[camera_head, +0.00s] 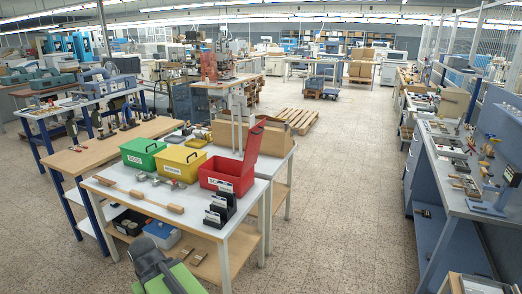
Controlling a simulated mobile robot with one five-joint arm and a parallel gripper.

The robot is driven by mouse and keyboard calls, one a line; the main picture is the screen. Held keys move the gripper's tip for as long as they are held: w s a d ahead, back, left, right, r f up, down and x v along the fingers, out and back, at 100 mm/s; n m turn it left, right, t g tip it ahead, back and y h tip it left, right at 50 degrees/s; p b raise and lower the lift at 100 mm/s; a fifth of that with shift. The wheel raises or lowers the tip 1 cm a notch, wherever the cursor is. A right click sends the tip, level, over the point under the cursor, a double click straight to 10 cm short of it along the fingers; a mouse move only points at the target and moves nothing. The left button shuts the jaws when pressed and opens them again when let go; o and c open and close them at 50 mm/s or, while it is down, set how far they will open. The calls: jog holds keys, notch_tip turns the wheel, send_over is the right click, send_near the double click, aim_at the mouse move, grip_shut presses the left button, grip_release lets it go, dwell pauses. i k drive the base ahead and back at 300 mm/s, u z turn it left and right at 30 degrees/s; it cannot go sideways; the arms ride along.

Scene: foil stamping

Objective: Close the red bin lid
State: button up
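The red bin (226,176) stands at the right part of a white worktable (150,213), with a white label on its front. Its red lid (254,148) stands open, raised steeply at the bin's right side.
A black card holder (220,208) stands right in front of the red bin. A wooden bar (140,194) lies along the table's front. A dark grey and green object (160,272), unclear, fills the bottom edge. The aisle floor (340,200) at right is clear.

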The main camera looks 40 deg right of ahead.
aim_at(257, 149)
jog(key=z, duration=1.3)
jog(key=i, duration=0.95)
jog(key=u, duration=5.7)
jog(key=i, duration=0.05)
jog(key=z, duration=2.75)
jog(key=k, duration=0.85)
jog(key=z, duration=1.4)
